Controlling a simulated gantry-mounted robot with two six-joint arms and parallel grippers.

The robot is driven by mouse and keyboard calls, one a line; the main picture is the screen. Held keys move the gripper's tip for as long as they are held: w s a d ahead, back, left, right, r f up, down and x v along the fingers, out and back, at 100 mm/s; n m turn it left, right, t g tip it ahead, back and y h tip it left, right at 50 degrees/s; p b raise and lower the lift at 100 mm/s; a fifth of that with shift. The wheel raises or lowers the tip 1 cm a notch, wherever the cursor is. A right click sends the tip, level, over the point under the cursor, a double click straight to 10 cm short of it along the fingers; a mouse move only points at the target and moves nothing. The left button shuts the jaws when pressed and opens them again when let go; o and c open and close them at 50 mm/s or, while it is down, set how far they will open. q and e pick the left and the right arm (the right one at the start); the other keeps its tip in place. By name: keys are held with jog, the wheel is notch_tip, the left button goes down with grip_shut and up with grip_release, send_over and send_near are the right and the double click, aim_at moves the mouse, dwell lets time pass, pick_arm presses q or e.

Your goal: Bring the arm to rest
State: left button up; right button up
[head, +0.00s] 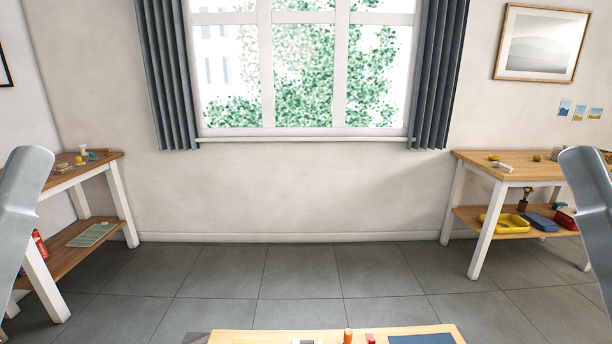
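In the head view a grey link of my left arm (22,215) stands at the left edge. A grey link of my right arm (592,205) stands at the right edge. Both links run out of the picture, and neither gripper shows. I cannot tell whether the grippers hold anything.
A wooden table (270,337) shows at the bottom edge with an orange object (348,336), a red object (370,338) and a dark blue flat piece (420,339). Side tables stand at left (110,161) and right (470,159). The tiled floor (300,270) between is clear.

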notch_tip(320, 180, up, 38)
jog(key=p, duration=3.8)
jog(key=shift+w+a+y, duration=0.15)
jog(key=shift+w+y, duration=0.1)
jog(key=shift+y, duration=0.05)
